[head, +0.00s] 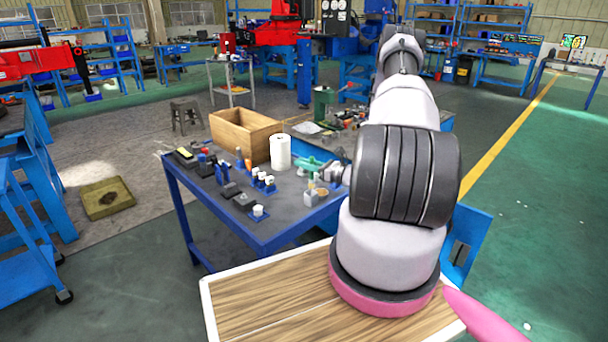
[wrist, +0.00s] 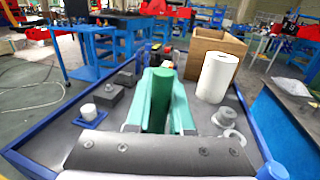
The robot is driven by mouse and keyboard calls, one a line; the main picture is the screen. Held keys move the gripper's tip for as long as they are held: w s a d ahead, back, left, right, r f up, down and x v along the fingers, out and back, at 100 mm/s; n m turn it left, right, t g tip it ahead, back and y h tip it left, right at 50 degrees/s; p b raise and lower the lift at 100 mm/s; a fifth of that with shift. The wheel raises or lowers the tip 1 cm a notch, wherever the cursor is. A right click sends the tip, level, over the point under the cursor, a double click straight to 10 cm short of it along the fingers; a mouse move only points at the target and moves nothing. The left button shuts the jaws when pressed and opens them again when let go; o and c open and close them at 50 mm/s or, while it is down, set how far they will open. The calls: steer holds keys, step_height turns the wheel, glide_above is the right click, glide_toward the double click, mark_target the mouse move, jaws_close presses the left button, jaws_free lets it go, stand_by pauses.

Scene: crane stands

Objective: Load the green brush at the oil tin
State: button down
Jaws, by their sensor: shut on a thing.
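My gripper (wrist: 160,108) has teal fingers, shut on the green brush (wrist: 158,88), whose green body stands between them in the wrist view. The brush's lower end is hidden by the fingers and the gripper body. In the head view my gripper (head: 308,164) is over the right part of the blue-edged workbench (head: 235,236), right of the paper roll. I cannot surely tell which item is the oil tin. A small round pale container (wrist: 225,116) stands right of my gripper in the wrist view and may be it.
A white paper roll (head: 280,152) and an open wooden crate (head: 240,120) stand at the back of the bench. Dark blocks (head: 244,201) and small blue holders with white tops (head: 258,212) crowd its front. Some bare grey top shows at the left.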

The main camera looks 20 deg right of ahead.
steer(key=w+d+r, duration=0.1)
steer(key=w+d, duration=0.2)
steer(key=d, duration=0.3)
steer(key=shift+w+a+f, duration=0.1)
steer(key=shift+a+f, duration=0.05)
steer(key=shift+f, duration=2.5)
steer(key=shift+f, duration=0.6)
steer(key=shift+r, duration=0.15)
step_height(320, 180, up, 7)
stand_by(0.8)
stand_by(0.5)
